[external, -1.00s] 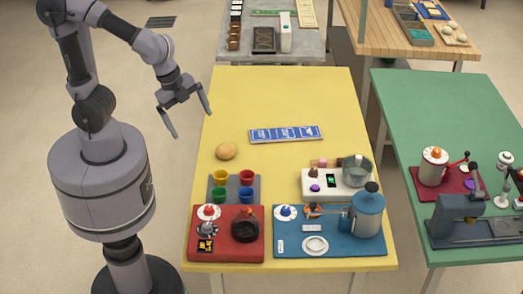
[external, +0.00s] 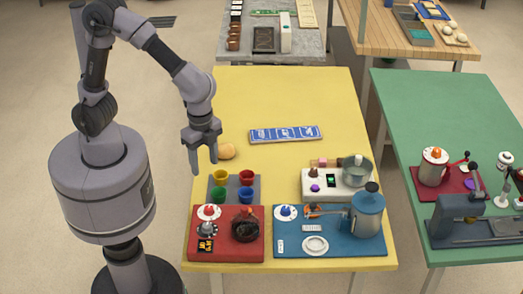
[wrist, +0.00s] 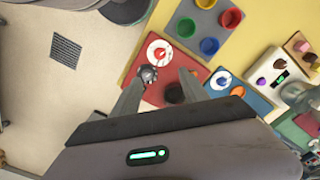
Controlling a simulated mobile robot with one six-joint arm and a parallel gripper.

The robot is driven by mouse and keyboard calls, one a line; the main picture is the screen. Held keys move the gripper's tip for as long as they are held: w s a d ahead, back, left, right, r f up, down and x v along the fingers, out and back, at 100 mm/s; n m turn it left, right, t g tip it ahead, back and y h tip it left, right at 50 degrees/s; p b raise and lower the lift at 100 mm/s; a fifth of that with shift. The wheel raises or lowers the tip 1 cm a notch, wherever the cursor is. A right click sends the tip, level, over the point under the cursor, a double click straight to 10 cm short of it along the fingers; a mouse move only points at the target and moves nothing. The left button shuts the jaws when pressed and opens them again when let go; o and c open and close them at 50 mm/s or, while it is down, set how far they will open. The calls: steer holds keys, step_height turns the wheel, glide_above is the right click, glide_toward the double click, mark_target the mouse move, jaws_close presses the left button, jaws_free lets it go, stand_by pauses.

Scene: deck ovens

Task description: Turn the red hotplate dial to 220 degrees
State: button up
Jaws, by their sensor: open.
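The red hotplate (external: 228,254) sits at the front left corner of the yellow table and also shows in the wrist view (wrist: 190,72). Its dial, a white disc with a red knob (external: 209,211), lies at its back left and shows in the wrist view (wrist: 159,53). A grey knob-like part (external: 207,228) is in front of the dial. A dark round pan or burner (external: 246,226) is to the right. A small black display with orange marks (external: 205,246) is too small to read. My gripper (external: 203,165) is open and empty, pointing down above the table's left edge, behind and above the hotplate.
A grey tray (external: 256,188) with coloured cups stands behind the hotplate. A blue station (external: 290,252) with its own dial and a blue pot (external: 367,213) is to the right. A tan ball (external: 226,151) lies near my gripper. The table's back is clear.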

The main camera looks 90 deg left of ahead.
mark_target(209, 208)
step_height(209, 208, down, 17)
steer(key=b, duration=0.7)
steer(key=shift+f, duration=0.2)
jaws_close()
